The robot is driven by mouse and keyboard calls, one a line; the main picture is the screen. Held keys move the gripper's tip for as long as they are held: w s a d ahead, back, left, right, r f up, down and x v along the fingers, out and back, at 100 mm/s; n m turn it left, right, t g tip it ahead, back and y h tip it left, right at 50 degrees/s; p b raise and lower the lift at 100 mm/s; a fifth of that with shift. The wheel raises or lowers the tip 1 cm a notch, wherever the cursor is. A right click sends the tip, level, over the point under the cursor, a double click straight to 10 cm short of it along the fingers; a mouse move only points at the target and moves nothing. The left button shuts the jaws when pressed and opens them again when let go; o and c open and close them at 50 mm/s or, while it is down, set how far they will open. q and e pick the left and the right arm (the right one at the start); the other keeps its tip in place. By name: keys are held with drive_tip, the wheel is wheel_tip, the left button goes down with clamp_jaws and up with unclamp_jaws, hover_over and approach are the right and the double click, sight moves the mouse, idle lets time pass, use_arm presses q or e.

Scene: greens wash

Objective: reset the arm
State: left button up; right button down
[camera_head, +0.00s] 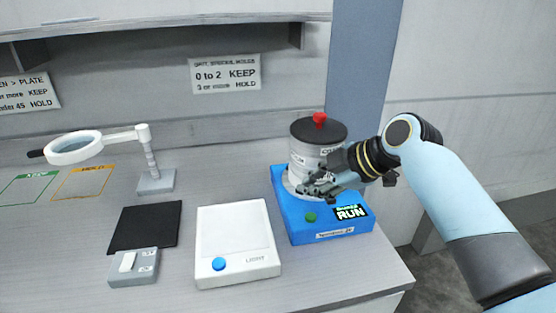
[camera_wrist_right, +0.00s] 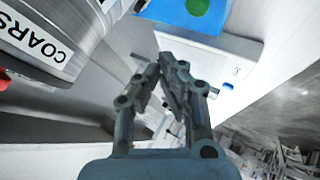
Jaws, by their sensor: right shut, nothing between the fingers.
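My right gripper (camera_head: 322,186) comes in from the right in the head view and sits in front of the grey canister (camera_head: 303,152) on the blue machine (camera_head: 297,226). In the right wrist view the right gripper (camera_wrist_right: 170,75) has its fingers together with nothing between them. The canister, with its "COARS…" label, also shows at the left of that view (camera_wrist_right: 65,30). I cannot tell whether the gripper touches the canister. My left gripper does not show.
The canister has a black lid with a red knob (camera_head: 319,119). A white light box (camera_head: 236,274), a black mat (camera_head: 146,216), a grey switch box (camera_head: 133,265) and a magnifier (camera_head: 75,147) stand to the left. A blue-grey post (camera_head: 358,60) rises behind the machine.

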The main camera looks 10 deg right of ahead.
drive_tip(key=s+d+m+g+h, duration=0.15)
drive_tip(key=s+d+m, duration=0.3)
drive_tip(key=s, duration=0.65)
drive_tip(key=s+d+m+h, duration=0.3)
drive_tip(key=s+m, duration=0.3)
drive_tip(key=s, duration=0.4)
drive_tip(key=s+d+m+g+h, duration=0.1)
drive_tip(key=s+d+m+h, duration=0.4)
drive_tip(key=s, duration=0.6)
drive_tip(key=s+d+f+m+g+y+b, duration=0.15)
drive_tip(key=f+b, duration=0.35)
drive_tip(key=f, duration=1.5)
drive_tip(key=s+f+g+y+b, duration=0.15)
drive_tip(key=f+b, duration=0.45)
drive_tip(key=f, duration=1.4)
drive_tip(key=s+d+f+b, duration=0.1)
drive_tip(key=s+f+b, duration=0.5)
drive_tip(key=s+f, duration=1.1)
wheel_tip(320, 180, down, 3)
drive_tip(key=shift+s+f+h+b, duration=0.2)
drive_tip(key=shift+s+h+b, duration=0.05)
drive_tip(key=shift+h+b, duration=0.1)
